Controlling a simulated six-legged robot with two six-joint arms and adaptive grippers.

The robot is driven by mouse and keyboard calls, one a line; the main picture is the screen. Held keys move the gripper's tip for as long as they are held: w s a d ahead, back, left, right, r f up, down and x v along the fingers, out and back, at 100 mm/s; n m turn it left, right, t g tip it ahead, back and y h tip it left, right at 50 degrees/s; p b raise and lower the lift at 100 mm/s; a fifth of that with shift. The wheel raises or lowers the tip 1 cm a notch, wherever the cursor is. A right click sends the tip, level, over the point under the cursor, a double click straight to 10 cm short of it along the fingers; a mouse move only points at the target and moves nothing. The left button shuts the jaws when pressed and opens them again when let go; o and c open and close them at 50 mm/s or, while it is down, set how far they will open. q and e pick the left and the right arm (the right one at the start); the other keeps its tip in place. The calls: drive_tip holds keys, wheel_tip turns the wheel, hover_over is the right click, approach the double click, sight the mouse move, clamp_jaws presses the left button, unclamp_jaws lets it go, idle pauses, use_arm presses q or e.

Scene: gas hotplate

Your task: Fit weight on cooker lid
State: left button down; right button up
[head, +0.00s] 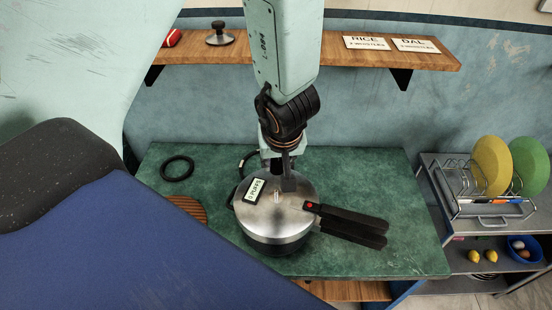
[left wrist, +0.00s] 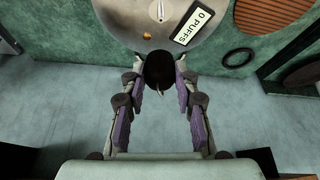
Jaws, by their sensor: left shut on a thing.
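The pressure cooker (head: 277,240) stands on the green counter with its steel lid (head: 262,215) on and its black handles pointing right. A thin pin (left wrist: 160,10) stands up from the lid, and a "0 PUFFS" counter (head: 255,191) lies on it. My left gripper (head: 288,178) comes down from above over the lid's far side. In the left wrist view its fingers (left wrist: 160,63) are shut on a dark rounded piece (left wrist: 159,72), probably the weight, near the lid's edge and apart from the pin. Its underside is hidden. My right gripper is out of view.
A black ring (head: 177,168) and a round wooden mat (head: 188,208) lie left of the cooker. A wooden shelf (head: 350,52) behind holds a black-knobbed metal piece (head: 219,34) and signs. A plate rack (head: 493,200) stands right. The counter's right side is clear.

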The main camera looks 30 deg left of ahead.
sight(276, 174)
use_arm(q)
drive_tip(key=shift+s+f+b, duration=0.2)
drive_tip(key=shift+f+b, duration=0.55)
drive_tip(key=shift+f, duration=0.3)
drive_tip(key=shift+s+d+f+b, duration=0.15)
drive_tip(key=shift+s+f+b, duration=0.1)
drive_tip(key=shift+f+b, duration=0.4)
drive_tip(key=shift+d+f, duration=0.1)
drive_tip(key=shift+f, duration=0.15)
drive_tip(key=shift+w+f+b, duration=0.15)
drive_tip(key=shift+f+b, duration=0.2)
drive_tip(key=shift+b, duration=0.15)
drive_tip(key=shift+w+a+f+b, duration=0.2)
drive_tip(key=shift+a+f+b, duration=0.15)
drive_tip(key=shift+f, duration=0.2)
drive_tip(key=shift+s+d+r, duration=0.2)
drive_tip(key=shift+s+d, duration=0.05)
drive_tip(key=shift+d, duration=0.05)
drive_tip(key=shift+w+a+f, duration=0.15)
drive_tip(key=shift+w+a, duration=0.05)
drive_tip(key=shift+s, duration=0.15)
